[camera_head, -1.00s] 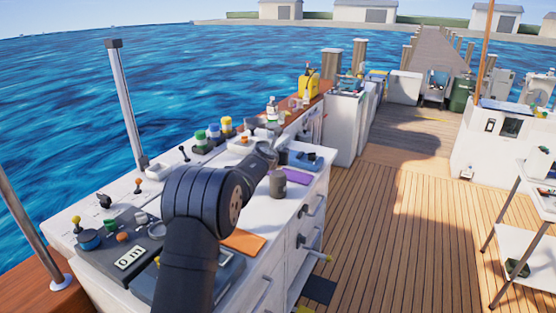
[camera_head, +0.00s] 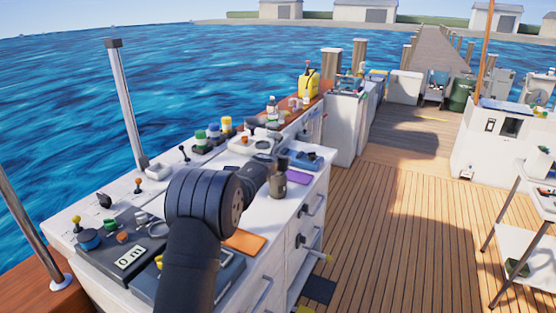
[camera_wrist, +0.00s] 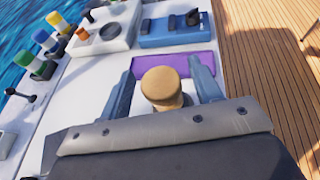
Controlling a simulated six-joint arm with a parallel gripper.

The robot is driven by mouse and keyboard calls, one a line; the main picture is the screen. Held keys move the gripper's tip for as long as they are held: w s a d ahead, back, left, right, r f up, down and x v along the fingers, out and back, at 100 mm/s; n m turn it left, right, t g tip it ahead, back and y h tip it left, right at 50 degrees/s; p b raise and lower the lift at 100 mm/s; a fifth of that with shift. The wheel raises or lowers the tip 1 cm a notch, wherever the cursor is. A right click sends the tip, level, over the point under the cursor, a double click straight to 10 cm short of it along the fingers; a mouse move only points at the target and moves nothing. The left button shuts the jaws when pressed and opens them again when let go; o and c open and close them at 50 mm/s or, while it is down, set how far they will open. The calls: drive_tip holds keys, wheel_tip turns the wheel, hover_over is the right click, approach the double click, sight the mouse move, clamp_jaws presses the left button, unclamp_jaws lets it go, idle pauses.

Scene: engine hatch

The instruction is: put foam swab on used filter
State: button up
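My gripper (camera_wrist: 166,76) points at the worktop, with its two blue-grey fingers wide apart. A tan, round-topped object (camera_wrist: 161,84) stands between the fingers in the wrist view. Narrow gaps show on both sides, so it does not look gripped. In the head view a dark grey-brown cylinder (camera_head: 278,184) stands on the worktop beside the purple mat, with my gripper's end close over it. It may be the same object. I cannot tell which object is the foam swab or which is the used filter.
A purple mat (camera_wrist: 172,66) lies just beyond the gripper. An orange mat (camera_head: 244,241) lies near the front edge.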

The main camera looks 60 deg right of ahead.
drive_tip(key=shift+r, duration=0.2)
drive_tip(key=shift+a+r, duration=0.1)
drive_tip(key=shift+a, duration=0.15)
drive_tip(key=v, duration=1.1)
drive_tip(key=shift+a, duration=0.2)
drive_tip(key=shift+s, duration=0.15)
idle(0.3)
drive_tip(key=shift+x, duration=6)
drive_tip(key=shift+a, duration=0.1)
